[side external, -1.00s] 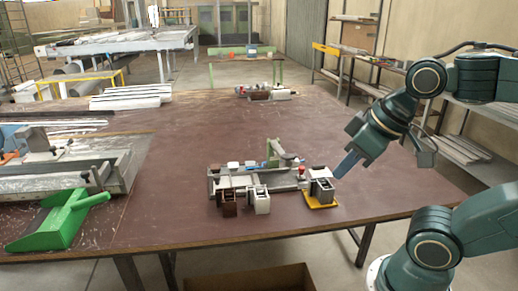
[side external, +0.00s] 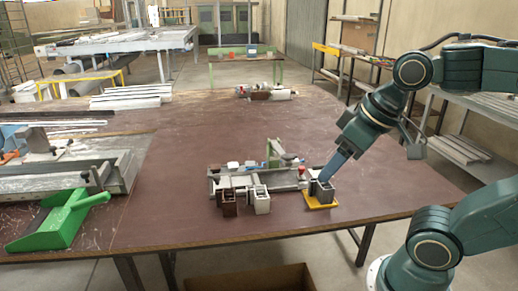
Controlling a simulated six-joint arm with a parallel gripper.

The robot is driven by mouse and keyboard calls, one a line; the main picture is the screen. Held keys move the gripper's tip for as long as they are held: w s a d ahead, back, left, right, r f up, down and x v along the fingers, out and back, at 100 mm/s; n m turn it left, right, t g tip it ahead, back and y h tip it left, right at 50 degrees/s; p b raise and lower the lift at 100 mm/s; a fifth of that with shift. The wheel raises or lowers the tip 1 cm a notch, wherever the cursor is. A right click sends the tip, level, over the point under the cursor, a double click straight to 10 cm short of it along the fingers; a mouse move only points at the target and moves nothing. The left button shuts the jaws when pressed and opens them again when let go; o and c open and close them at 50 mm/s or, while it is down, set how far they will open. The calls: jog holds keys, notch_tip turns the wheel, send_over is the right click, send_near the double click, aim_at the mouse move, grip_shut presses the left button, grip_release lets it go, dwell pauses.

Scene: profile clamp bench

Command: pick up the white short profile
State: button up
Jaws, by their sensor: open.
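Several short profiles stand upright along the front of the clamp fixture (side external: 285,181) on the brown table. A brown one (side external: 229,204) is at the left and a white one (side external: 262,203) stands right beside it. A grey profile (side external: 323,192) stands on a yellow plate (side external: 320,204) at the fixture's right end. My gripper (side external: 326,178) is open, with its blue fingers pointing down and left, right at the top of the grey profile. I cannot tell whether the fingers touch it. The white profile is apart from my gripper, to its left.
A green dustpan-like tool (side external: 60,222) lies at the table's left front, beside a grey machine bed (side external: 75,170). Another clamp set (side external: 265,92) sits at the far edge. The table's middle is clear. An open cardboard box (side external: 265,279) is below the front edge.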

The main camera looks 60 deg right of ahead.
jog(key=w+d+m+g, duration=0.2)
jog(key=w, duration=0.5)
jog(key=m+g, duration=0.3)
jog(key=m, duration=0.4)
send_over(261, 193)
notch_tip(261, 193, down, 12)
notch_tip(261, 193, down, 8)
jog(key=shift+s+a+f, duration=0.15)
jog(key=shift+a+f, duration=0.1)
jog(key=shift+a, duration=0.15)
jog(key=shift+s+d+f, duration=0.1)
jog(key=shift+d+f, duration=0.05)
jog(key=shift+f, duration=2.45)
jog(key=c, duration=1.1)
